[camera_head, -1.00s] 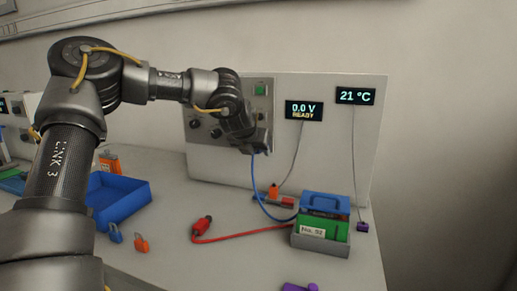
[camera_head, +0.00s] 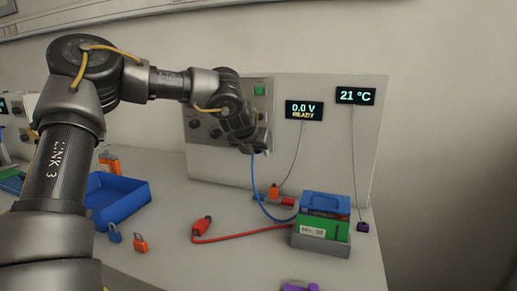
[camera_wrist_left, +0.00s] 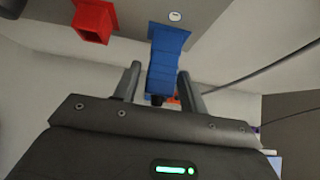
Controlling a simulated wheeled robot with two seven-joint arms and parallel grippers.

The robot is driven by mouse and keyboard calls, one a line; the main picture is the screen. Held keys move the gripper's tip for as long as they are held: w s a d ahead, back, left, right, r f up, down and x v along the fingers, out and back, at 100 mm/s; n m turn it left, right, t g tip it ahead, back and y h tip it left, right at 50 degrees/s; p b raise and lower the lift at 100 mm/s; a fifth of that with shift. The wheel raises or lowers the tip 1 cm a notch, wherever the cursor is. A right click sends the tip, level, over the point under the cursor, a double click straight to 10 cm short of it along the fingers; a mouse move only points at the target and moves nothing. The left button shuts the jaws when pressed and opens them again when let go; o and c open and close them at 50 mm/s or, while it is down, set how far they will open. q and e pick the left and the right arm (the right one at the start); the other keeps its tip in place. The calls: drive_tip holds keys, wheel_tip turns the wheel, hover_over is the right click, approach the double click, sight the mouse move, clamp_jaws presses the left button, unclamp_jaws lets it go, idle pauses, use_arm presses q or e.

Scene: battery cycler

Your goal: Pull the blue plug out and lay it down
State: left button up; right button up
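The blue plug (camera_wrist_left: 166,58) sits in the panel in the left wrist view, with a red socket (camera_wrist_left: 93,22) to its left. My left gripper (camera_wrist_left: 160,72) has its two fingers apart, one on each side of the plug. A gap shows between the left finger and the plug; the right finger is close to it, and I cannot tell whether it touches. In the head view my left gripper (camera_head: 256,146) is at the panel and hides the plug. The blue cable (camera_head: 256,190) hangs below it and runs to the battery holder. My right gripper is out of view.
The battery holder (camera_head: 320,246) holds a green and blue battery. A red plug (camera_head: 202,228) lies on the table with its cable. A blue tray (camera_head: 120,207), a blue padlock (camera_head: 114,233) and an orange padlock (camera_head: 140,243) are at left. The front middle of the table is clear.

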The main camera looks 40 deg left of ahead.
use_arm(q)
drive_tip(key=c, duration=0.6)
drive_tip(key=shift+o, duration=0.2)
drive_tip(key=shift+s+f, duration=0.1)
drive_tip(key=shift+s, duration=0.1)
drive_tip(key=shift+s+d+b, duration=0.3)
drive_tip(key=shift+s+b, duration=0.2)
drive_tip(key=shift+s, duration=0.35)
drive_tip(key=shift+s+d+b, duration=0.35)
drive_tip(key=shift+s+b, duration=0.15)
drive_tip(key=shift+s, duration=0.3)
drive_tip(key=shift+s+d+b, duration=0.3)
drive_tip(key=shift+s+b, duration=0.2)
drive_tip(key=shift+s, duration=0.35)
